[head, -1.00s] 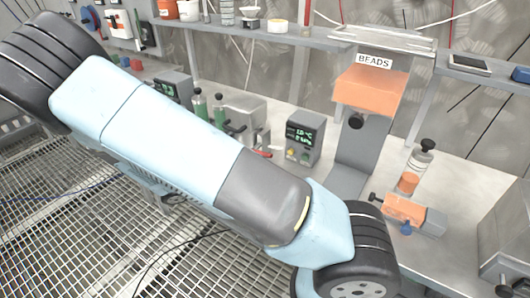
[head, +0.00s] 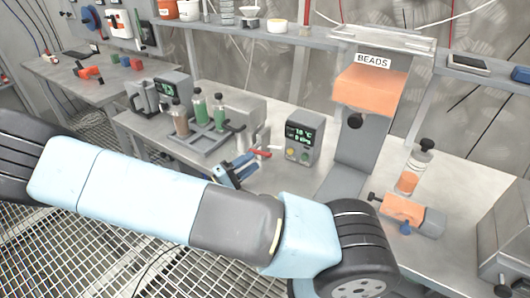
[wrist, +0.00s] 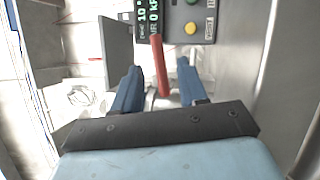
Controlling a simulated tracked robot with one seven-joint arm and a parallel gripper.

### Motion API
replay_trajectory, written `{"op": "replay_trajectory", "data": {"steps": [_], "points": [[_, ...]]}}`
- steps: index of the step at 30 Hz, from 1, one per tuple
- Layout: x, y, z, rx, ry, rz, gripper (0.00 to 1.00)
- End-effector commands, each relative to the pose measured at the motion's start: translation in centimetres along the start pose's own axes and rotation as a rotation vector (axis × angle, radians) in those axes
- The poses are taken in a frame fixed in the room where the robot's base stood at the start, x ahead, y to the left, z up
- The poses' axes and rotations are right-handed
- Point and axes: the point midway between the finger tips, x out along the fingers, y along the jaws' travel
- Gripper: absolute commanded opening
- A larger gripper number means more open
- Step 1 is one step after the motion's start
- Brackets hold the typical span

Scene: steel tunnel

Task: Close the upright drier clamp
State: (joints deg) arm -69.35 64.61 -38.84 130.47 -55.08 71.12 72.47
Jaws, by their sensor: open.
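A red lever (head: 258,153) stands out beside a grey metal block and post (head: 247,125) on the bench; I take it as the clamp's handle. In the wrist view the red lever (wrist: 161,65) lies in the gap between my blue fingers, with space on both sides. My gripper (head: 236,170) is open, just in front and left of the lever in the head view; it also shows in the wrist view (wrist: 158,82). I cannot tell how deep the lever sits between the fingers. The clamp's jaw is not clear in either view.
A grey control box (head: 302,140) with a green display stands right of the lever. A rack (head: 208,138) with several bottles is to the left. The BEADS hopper (head: 370,85) and an orange-filled tube (head: 414,168) are further right. A shelf (head: 290,36) runs above.

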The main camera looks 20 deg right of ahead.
Motion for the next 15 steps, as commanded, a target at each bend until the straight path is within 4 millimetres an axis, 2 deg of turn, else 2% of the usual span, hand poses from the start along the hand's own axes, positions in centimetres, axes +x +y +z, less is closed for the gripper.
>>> {"op": "replay_trajectory", "data": {"steps": [3, 9, 15], "points": [[2.2, 0.0, 0.1, -0.003, -0.004, 0.001, 0.42], [5.3, 0.0, 0.1, -0.002, -0.004, 0.001, 0.42], [7.0, 0.0, 0.0, -0.002, -0.001, 0.000, 0.42]]}}
